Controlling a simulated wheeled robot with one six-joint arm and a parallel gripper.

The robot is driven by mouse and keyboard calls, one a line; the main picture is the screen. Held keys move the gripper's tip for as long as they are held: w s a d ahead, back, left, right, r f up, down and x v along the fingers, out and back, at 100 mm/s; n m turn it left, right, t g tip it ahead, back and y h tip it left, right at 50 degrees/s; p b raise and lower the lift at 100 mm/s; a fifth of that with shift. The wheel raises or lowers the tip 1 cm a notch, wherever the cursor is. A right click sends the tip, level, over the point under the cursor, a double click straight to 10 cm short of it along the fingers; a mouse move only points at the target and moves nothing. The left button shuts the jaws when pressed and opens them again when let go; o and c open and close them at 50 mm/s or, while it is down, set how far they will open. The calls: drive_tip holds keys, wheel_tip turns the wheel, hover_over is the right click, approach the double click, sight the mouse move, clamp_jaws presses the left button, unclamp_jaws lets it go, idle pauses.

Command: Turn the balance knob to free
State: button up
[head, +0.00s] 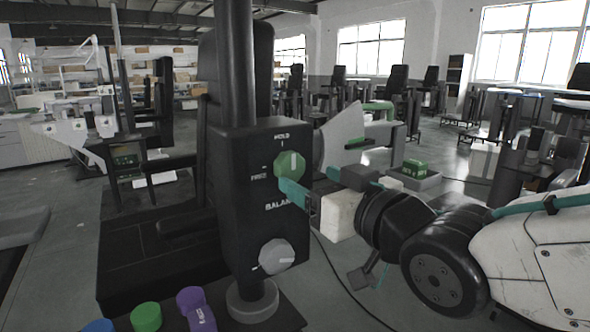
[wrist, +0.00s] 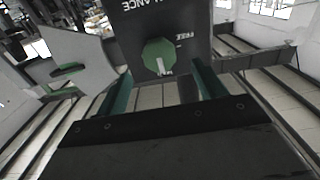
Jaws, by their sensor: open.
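The green knob (head: 289,166) sits on the front of a black box (head: 235,180) on a column. Its white mark points up toward the HOLD lettering; FREE lettering is to its left and BALANCE is below. My gripper (head: 312,186) is open, its teal fingers just in front of the box, to the lower right of the knob. In the wrist view, which shows the box upside down, the green knob (wrist: 158,56) appears between and beyond the fingertips of my gripper (wrist: 162,82). Nothing is between the fingers; exact distance to the knob is hard to tell.
A grey knob (head: 275,256) is lower on the same box. Dumbbells in green (head: 146,317), purple (head: 195,307) and blue (head: 98,326) are at the bottom left.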

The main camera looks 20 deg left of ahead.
sight(294, 169)
drive_tip(key=x, duration=0.6)
drive_tip(key=shift+w+a, duration=0.1)
drive_tip(key=shift+w, duration=0.05)
drive_tip(key=c, duration=1)
drive_tip(key=shift+o, duration=0.2)
